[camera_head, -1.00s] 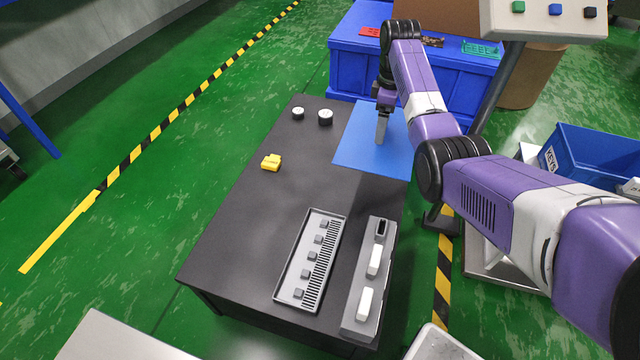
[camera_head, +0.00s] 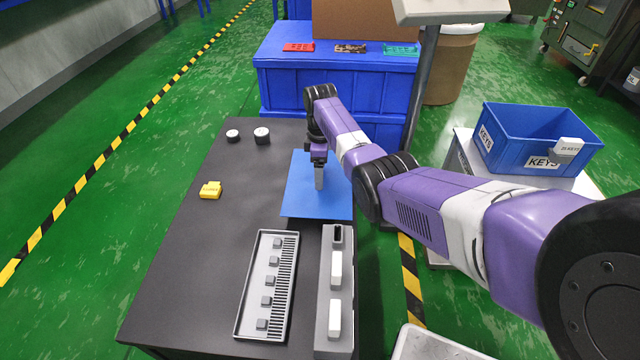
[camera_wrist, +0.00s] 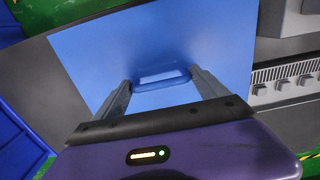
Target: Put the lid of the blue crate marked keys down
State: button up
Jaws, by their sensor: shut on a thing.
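The lid (camera_head: 300,200) is a flat blue sheet at the right side of the dark table, just beyond the grey device. It looks level and low over the tabletop; whether it rests fully on it I cannot tell. My gripper (camera_head: 319,184) points down at the lid's middle. In the wrist view my gripper (camera_wrist: 162,80) has its fingers at both ends of the lid's raised blue handle (camera_wrist: 162,77) and is shut on it. The blue crate marked KEYS (camera_head: 508,152) stands open-topped on a pale stand at the right, apart from the lid.
A big blue container (camera_head: 330,85) stands behind. The table's left middle is clear.

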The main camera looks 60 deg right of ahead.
jog(key=shift+f+b, duration=0.95)
jog(key=shift+f, duration=1.05)
jog(key=shift+f, duration=0.1)
jog(key=o, duration=1.7)
notch_tip(320, 180, up, 12)
jog(key=p, duration=0.5)
jog(key=shift+s, duration=0.15)
